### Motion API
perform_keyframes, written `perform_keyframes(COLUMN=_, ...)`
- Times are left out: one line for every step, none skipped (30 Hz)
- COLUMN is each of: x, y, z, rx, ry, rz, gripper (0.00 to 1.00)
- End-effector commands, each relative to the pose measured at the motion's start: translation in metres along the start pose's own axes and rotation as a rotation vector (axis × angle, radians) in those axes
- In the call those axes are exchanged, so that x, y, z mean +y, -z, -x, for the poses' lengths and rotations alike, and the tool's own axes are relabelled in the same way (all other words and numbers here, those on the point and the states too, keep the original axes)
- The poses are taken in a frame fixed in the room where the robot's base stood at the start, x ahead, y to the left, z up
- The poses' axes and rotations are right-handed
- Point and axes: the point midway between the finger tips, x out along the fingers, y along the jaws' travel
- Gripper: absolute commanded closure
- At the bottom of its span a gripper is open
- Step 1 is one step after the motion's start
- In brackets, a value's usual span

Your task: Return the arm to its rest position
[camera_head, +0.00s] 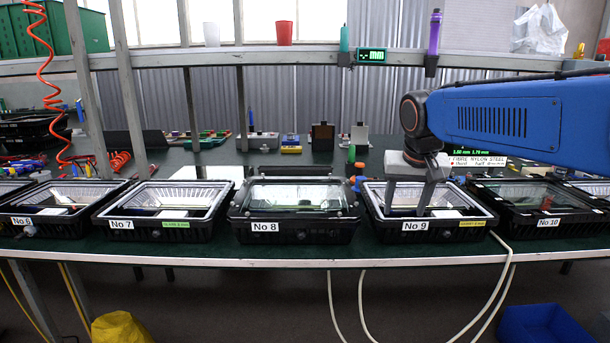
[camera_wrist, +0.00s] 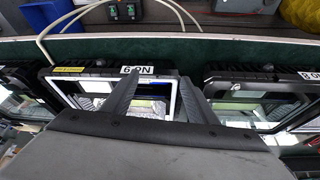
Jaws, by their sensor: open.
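My gripper (camera_head: 408,196) hangs at the end of my blue arm, over the housing labelled No 9. In the head view its two grey fingers point down at the open top of housing No 9 (camera_head: 387,224), overlapping its white inner frame. The wrist view shows the gripper (camera_wrist: 158,92) with its fingers spread apart and nothing between them. Below the fingers in that view lies housing No 9 (camera_wrist: 78,72), its label upside down. Whether the fingertips touch the housing cannot be told.
Housing No 8 (camera_head: 294,227) with a glass cover stands left of No 9, and No 10 (camera_head: 520,222) stands right. No 7 (camera_head: 125,224) and No 6 (camera_head: 35,219) are further left. A metal rail (camera_head: 280,55) with cups runs behind. White cables hang at the front edge.

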Motion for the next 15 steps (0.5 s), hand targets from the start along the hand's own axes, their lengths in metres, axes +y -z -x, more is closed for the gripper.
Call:
perform_keyframes(x=0.007, y=-0.013, z=0.003, rx=0.002, ry=0.002, rz=0.004, gripper=0.47)
perform_keyframes(x=0.011, y=-0.021, z=0.003, rx=0.002, ry=0.004, rz=0.008, gripper=0.47)
perform_keyframes(x=0.016, y=-0.032, z=0.004, rx=0.003, ry=0.007, rz=0.013, gripper=0.47)
perform_keyframes(x=0.019, y=-0.042, z=0.004, rx=0.003, ry=0.009, rz=0.018, gripper=0.47)
perform_keyframes(x=0.024, y=-0.052, z=0.005, rx=0.004, ry=0.012, rz=0.023, gripper=0.47)
perform_keyframes(x=0.029, y=-0.066, z=0.005, rx=0.004, ry=0.014, rz=0.029, gripper=0.47)
perform_keyframes(x=0.034, y=-0.077, z=0.004, rx=0.004, ry=0.016, rz=0.035, gripper=0.47)
perform_keyframes(x=0.038, y=-0.087, z=0.004, rx=0.004, ry=0.018, rz=0.039, gripper=0.47)
perform_keyframes(x=0.043, y=-0.101, z=0.004, rx=0.005, ry=0.021, rz=0.047, gripper=0.47)
perform_keyframes(x=0.046, y=-0.112, z=0.002, rx=0.005, ry=0.023, rz=0.051, gripper=0.47)
perform_keyframes(x=0.049, y=-0.123, z=0.001, rx=0.006, ry=0.026, rz=0.056, gripper=0.47)
perform_keyframes(x=0.054, y=-0.137, z=0.000, rx=0.008, ry=0.029, rz=0.062, gripper=0.47)
perform_keyframes(x=0.057, y=-0.147, z=-0.002, rx=0.008, ry=0.030, rz=0.067, gripper=0.47)
perform_keyframes(x=0.060, y=-0.158, z=-0.004, rx=0.008, ry=0.032, rz=0.073, gripper=0.47)
perform_keyframes(x=0.064, y=-0.173, z=-0.006, rx=0.009, ry=0.035, rz=0.079, gripper=0.47)
